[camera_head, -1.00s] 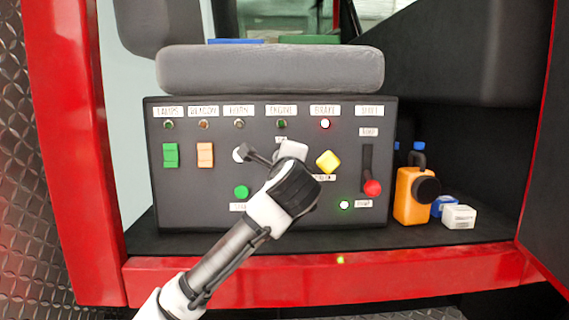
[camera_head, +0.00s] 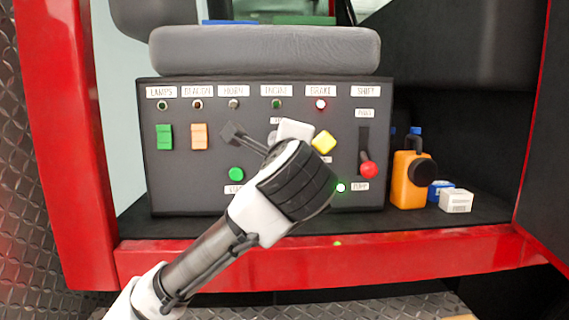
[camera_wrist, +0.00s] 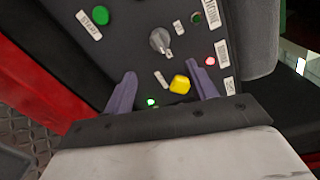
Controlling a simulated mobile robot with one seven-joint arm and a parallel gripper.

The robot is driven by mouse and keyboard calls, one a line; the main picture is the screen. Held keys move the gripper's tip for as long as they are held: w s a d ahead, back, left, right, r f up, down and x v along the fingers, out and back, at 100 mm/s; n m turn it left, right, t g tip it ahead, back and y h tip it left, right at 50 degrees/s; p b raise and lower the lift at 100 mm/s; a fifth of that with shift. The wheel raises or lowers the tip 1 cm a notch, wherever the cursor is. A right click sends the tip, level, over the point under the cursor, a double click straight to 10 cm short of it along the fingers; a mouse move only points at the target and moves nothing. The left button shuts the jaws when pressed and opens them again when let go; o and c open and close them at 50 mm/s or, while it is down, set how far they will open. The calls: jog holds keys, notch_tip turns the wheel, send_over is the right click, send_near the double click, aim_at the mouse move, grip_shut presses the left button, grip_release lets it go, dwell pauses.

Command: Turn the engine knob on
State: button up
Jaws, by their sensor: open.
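The engine knob (camera_wrist: 160,41) is a silver-grey rotary knob on the black panel, in the upper middle of the wrist view. Two small white labels sit near it. In the head view my arm largely hides the knob, below the ENGINE label (camera_head: 277,90). The engine light (camera_head: 276,104) is dark green and looks unlit. My gripper (camera_wrist: 163,83) is open and empty, its purple-grey fingers spread apart. The knob shows beyond the fingertips, apart from them. The yellow brake knob (camera_wrist: 180,84) shows between the fingers.
A green button (camera_head: 236,174), green switch (camera_head: 165,137) and orange switch (camera_head: 199,136) are left of my arm. A red-knobbed shift lever (camera_head: 368,169) is at right. The brake light (camera_head: 321,104) glows red. An orange container (camera_head: 409,182) and small boxes stand beside the panel.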

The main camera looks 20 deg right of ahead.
jog(key=shift+v, duration=1.2)
